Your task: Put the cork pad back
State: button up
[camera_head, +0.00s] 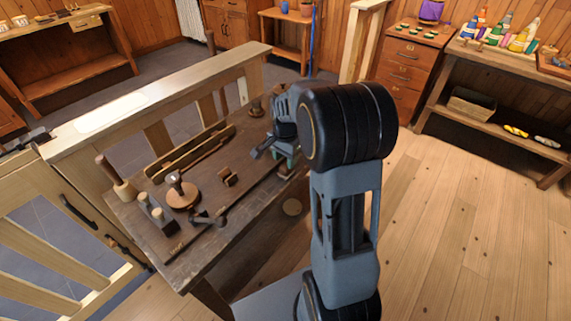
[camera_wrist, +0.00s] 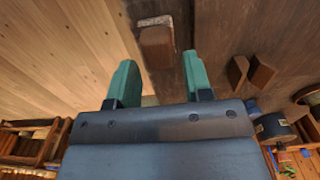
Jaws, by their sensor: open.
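My gripper (camera_head: 274,154) is over the far right part of the workbench (camera_head: 235,232), partly hidden by my arm. In the wrist view its green fingers (camera_wrist: 159,62) are apart with nothing held between them. Beyond the fingertips a brown block (camera_wrist: 157,46) sits at the bench edge against a pale speckled strip (camera_wrist: 155,20). I cannot tell whether the fingers touch anything.
The bench holds a round knobbed wooden piece (camera_head: 182,194), a plane-like tool (camera_head: 157,215), a long wooden trough (camera_head: 190,152) and small brown blocks (camera_head: 228,178). A wooden railing (camera_head: 150,105) runs behind. The plank floor (camera_head: 450,230) at right is clear.

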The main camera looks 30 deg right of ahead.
aim_at(285, 166)
notch_tip(285, 166, up, 8)
jog(key=s+a+n+t, duration=0.1)
jog(key=s+a+n, duration=0.3)
jog(key=s+n, duration=0.2)
jog(key=s+a+n+t, duration=0.2)
jog(key=s+a+n, duration=0.3)
jog(key=s+n, duration=0.2)
jog(key=s+p, duration=0.1)
jog(key=s, duration=0.1)
jog(key=shift+s+r, duration=0.3)
jog(key=shift+s, duration=0.1)
jog(key=shift+a, duration=0.1)
